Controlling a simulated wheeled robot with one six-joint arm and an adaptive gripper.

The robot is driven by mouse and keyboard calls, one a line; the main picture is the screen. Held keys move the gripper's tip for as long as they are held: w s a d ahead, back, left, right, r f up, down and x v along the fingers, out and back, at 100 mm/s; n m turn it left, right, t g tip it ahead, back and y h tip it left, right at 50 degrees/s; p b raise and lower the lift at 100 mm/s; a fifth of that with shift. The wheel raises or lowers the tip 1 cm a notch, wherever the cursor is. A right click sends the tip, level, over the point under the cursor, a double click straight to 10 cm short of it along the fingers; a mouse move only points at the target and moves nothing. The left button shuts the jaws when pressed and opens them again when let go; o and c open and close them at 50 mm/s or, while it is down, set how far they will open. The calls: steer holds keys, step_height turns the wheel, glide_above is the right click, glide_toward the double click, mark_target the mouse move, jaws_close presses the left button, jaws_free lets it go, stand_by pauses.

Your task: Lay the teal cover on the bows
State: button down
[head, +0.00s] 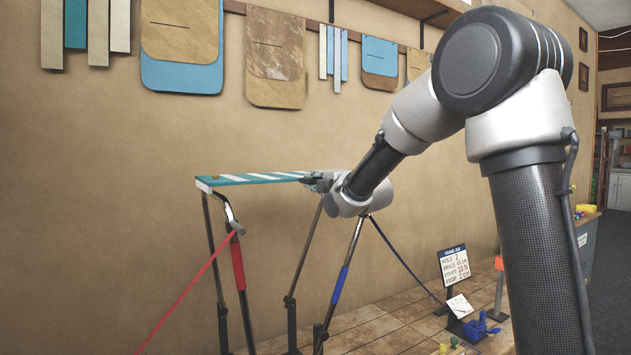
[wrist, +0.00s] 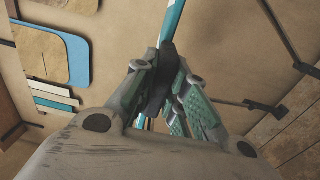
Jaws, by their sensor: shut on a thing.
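The teal cover (head: 245,180) with white diagonal stripes is stretched out nearly flat at the height of the bow tops. Its left edge is at the top of the left bow (head: 239,262), which has a red sleeve. The other bow (head: 342,271), with a blue sleeve, stands below and near my gripper. My gripper (head: 310,180) is shut on the cover's right end. In the wrist view, the fingers (wrist: 165,90) pinch a dark piece, with the teal and white cover (wrist: 173,22) running up from it. Whether the cover touches the bows is hard to tell.
A red strap (head: 188,291) runs down left from the left bow; a dark blue strap (head: 405,262) runs down right. A sign (head: 454,264) and a blue clamp (head: 480,326) stand on the tiled surface at right. Fabric samples (head: 276,57) hang on the wall behind.

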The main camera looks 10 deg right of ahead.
steer(key=shift+f, duration=1.4)
steer(key=c, duration=1.4)
jaws_free()
steer(key=shift+f, duration=0.1)
steer(key=shift+o, duration=0.2)
steer(key=v, duration=1.2)
